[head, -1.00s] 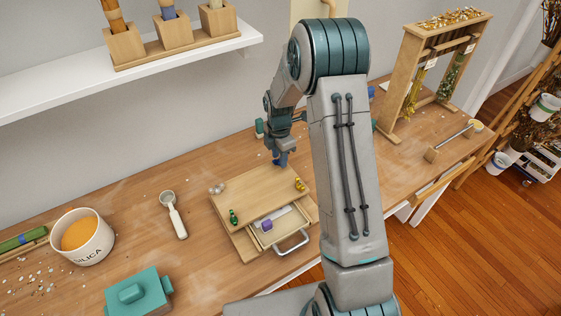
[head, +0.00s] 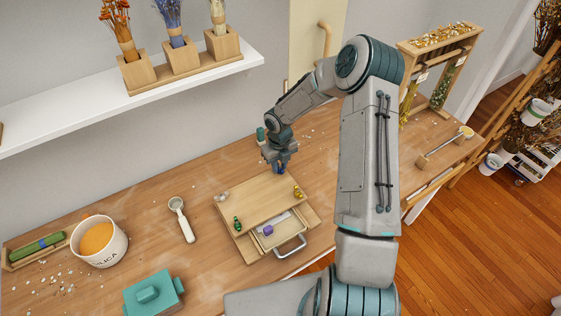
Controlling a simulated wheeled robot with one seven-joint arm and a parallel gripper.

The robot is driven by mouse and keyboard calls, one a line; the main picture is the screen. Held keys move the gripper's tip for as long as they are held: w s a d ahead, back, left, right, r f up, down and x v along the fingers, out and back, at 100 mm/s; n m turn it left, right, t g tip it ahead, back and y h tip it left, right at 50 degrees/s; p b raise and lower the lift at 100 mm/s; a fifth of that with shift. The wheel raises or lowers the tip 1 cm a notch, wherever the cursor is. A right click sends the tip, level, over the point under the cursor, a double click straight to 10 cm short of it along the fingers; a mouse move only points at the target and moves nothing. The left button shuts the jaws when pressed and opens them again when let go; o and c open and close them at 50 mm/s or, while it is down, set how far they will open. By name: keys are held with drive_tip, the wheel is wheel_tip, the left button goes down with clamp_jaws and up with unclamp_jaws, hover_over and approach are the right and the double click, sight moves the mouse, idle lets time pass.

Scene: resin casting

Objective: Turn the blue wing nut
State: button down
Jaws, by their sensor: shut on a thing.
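A wooden press-like box (head: 262,202) stands on the workbench, with a wing nut near each corner of its top board. The blue wing nut (head: 280,170) is at the far right corner, mostly covered by my gripper (head: 280,166). My gripper points down from above and is shut on the blue wing nut. The green wing nut (head: 237,223) is at the near left corner, the yellow one (head: 297,192) at the near right, and a silvery one (head: 222,196) at the far left. The blue wing nut's exact angle is too small to tell.
A small tray (head: 281,232) with a purple block (head: 268,230) and a metal handle (head: 291,247) sticks out at the box's front. A white scoop (head: 183,222), an orange-filled cup (head: 99,243) and a teal block (head: 152,294) lie left. A shelf (head: 205,77) hangs behind.

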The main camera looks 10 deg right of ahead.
drive_tip(key=c, duration=1.3)
unclamp_jaws()
drive_tip(key=shift+r, duration=1.75)
